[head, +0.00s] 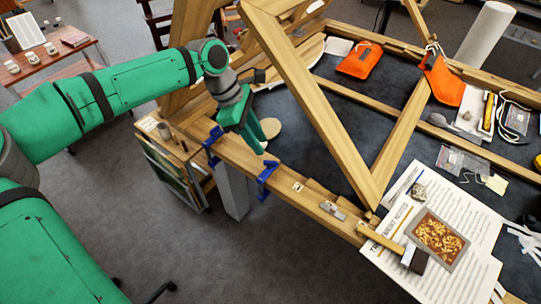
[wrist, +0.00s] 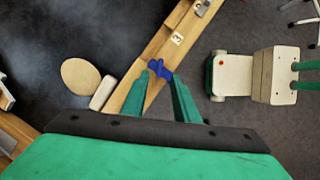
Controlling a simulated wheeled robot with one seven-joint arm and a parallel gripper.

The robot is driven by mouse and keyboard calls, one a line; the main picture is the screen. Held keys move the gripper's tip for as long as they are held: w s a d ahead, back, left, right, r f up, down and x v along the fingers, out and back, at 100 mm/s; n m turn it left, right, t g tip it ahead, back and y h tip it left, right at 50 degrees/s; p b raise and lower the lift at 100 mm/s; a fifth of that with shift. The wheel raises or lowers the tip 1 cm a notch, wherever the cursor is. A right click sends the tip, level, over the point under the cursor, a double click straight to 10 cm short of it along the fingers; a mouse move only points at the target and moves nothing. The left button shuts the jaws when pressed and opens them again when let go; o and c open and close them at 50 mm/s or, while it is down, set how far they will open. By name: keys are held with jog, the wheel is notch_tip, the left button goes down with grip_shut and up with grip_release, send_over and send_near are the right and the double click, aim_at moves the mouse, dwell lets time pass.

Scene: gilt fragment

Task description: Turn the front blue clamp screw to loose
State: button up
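Two blue clamps sit on the long wooden beam (head: 285,183). The nearer blue clamp (head: 266,178) is beside a small numbered tag on the beam; the other blue clamp (head: 212,144) is farther left, by my gripper's wrist. My gripper (head: 258,147) points down over the beam, just above and behind the nearer clamp. In the wrist view, my gripper (wrist: 163,80) has its two green fingers apart, with a blue clamp (wrist: 160,68) showing between and just beyond the tips. No contact is visible. The clamp screw's turned position is too small to tell.
A slanted timber frame (head: 310,95) rises right of my gripper. A round beige piece (head: 270,127) is behind the gripper.

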aim_at(270, 161)
jog(key=x, duration=0.6)
jog(key=shift+s+f, duration=0.1)
jog(key=shift+f, duration=0.25)
jog(key=shift+d+f, duration=0.3)
jog(key=shift+f, duration=0.25)
grip_shut()
